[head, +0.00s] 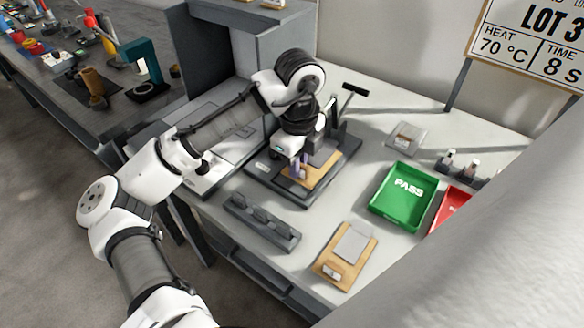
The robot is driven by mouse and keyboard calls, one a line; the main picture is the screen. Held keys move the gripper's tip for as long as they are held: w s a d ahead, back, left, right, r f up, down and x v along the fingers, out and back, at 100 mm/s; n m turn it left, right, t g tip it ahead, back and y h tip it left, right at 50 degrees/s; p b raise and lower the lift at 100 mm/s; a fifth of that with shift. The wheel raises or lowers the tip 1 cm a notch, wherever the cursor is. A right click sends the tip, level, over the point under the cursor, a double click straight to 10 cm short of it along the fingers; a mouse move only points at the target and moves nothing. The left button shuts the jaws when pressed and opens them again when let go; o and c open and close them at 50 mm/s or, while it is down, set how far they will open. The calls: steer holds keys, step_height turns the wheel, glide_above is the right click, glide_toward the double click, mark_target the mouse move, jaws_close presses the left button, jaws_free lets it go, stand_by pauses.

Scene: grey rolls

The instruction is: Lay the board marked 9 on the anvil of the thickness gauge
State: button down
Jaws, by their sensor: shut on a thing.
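My gripper (299,174) is over the dark machine base at the middle of the bench, its purple fingers pointing down. It is shut on a tan board (322,176), which lies at or just above the base; I cannot tell whether it touches. No number on this board is readable from here. A teal C-shaped stand (141,62) with a dark base on the far left table looks like the thickness gauge. Its anvil is too small to make out clearly.
A dark slotted rack (262,222) stands in front of the machine. A tan board with a grey plate (345,256) lies at the front right. A green PASS tray (402,196) and a red tray (452,205) are to the right. A grey cabinet (240,45) rises behind my arm.

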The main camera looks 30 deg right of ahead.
steer(key=shift+w+a, duration=0.1)
steer(key=shift+w, duration=0.25)
steer(key=shift+w+a, duration=0.2)
steer(key=shift+w, duration=0.35)
step_height(320, 180, down, 3)
steer(key=shift+s+r+p, duration=0.1)
steer(key=shift+s+p, duration=0.05)
steer(key=shift+p, duration=0.25)
steer(key=shift+f, duration=0.35)
steer(key=shift+f, duration=0.25)
steer(key=c, duration=1.5)
jaws_free()
steer(key=shift+o, duration=0.2)
